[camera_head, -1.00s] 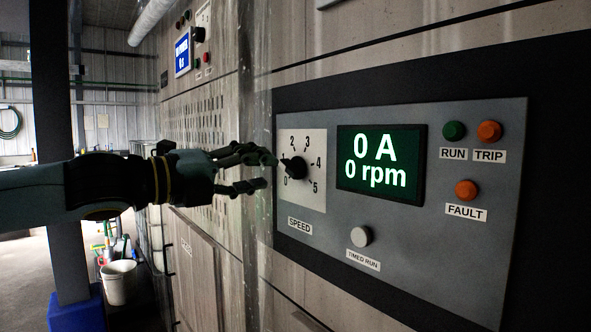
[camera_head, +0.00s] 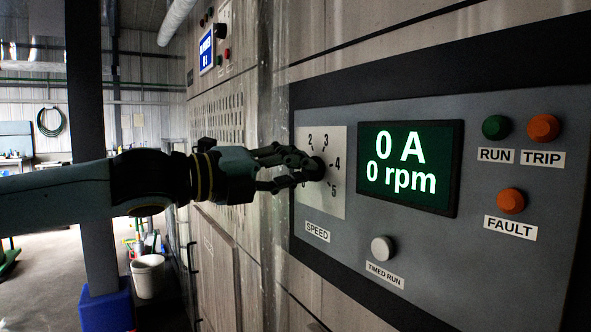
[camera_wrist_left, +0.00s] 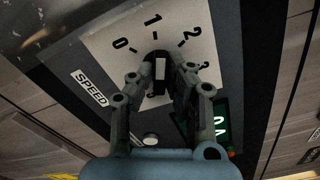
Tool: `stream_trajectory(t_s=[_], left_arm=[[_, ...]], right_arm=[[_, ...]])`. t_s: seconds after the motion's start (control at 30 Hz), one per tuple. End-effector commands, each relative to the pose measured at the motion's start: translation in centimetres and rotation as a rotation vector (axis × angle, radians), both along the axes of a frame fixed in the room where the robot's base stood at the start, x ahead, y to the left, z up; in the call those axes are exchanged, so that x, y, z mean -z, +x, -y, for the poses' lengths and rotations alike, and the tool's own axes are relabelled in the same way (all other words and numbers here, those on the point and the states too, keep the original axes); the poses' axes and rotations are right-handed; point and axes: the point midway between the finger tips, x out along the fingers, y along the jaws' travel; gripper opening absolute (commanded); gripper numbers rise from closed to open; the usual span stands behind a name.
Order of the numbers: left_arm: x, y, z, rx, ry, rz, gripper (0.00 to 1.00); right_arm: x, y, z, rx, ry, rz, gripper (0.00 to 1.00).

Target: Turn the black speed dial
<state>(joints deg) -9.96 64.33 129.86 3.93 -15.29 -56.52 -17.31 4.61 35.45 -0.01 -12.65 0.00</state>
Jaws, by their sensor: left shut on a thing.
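The black speed dial (camera_head: 317,168) sits on a white scale plate (camera_head: 336,200) above the SPEED label at the left of the grey panel. My left gripper (camera_head: 306,170) reaches it from the left, with its fingers closed around the knob. In the left wrist view the dial (camera_wrist_left: 157,66) lies between the two fingertips, and a pale strip shows on it, roughly toward the 1. The fingers hide part of the scale. The green display (camera_head: 410,164) reads 0 A and 0 rpm. My right gripper is not in view.
To the right on the panel are a green RUN lamp (camera_head: 496,127), an orange TRIP lamp (camera_head: 543,127) and an orange FAULT lamp (camera_head: 511,200). A pale TIMED RUN button (camera_head: 383,249) sits below the display. A post and a bucket (camera_head: 147,275) stand at the left, away from the panel.

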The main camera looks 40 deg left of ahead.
Motion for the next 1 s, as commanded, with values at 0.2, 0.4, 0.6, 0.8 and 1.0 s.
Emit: stream_trajectory(t_s=[0.2, 0.4, 0.6, 0.8, 1.0], left_arm=[[0.0, 0.0, 0.0, -0.001, -0.004, -0.002, 0.00], [0.0, 0.0, 0.0, -0.002, -0.050, -0.022, 0.00], [0.0, 0.0, -0.1, -0.002, -0.163, -0.069, 0.00], [0.1, 0.0, -0.1, -0.002, -0.328, -0.137, 0.00], [0.1, 0.0, -0.1, -0.002, -0.506, -0.211, 0.00]], right_arm=[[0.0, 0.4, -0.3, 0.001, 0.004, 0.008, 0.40], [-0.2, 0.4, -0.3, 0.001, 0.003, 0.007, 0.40], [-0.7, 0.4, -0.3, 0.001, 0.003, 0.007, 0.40], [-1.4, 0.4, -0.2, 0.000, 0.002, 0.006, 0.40], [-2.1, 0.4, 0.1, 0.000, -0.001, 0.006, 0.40]])
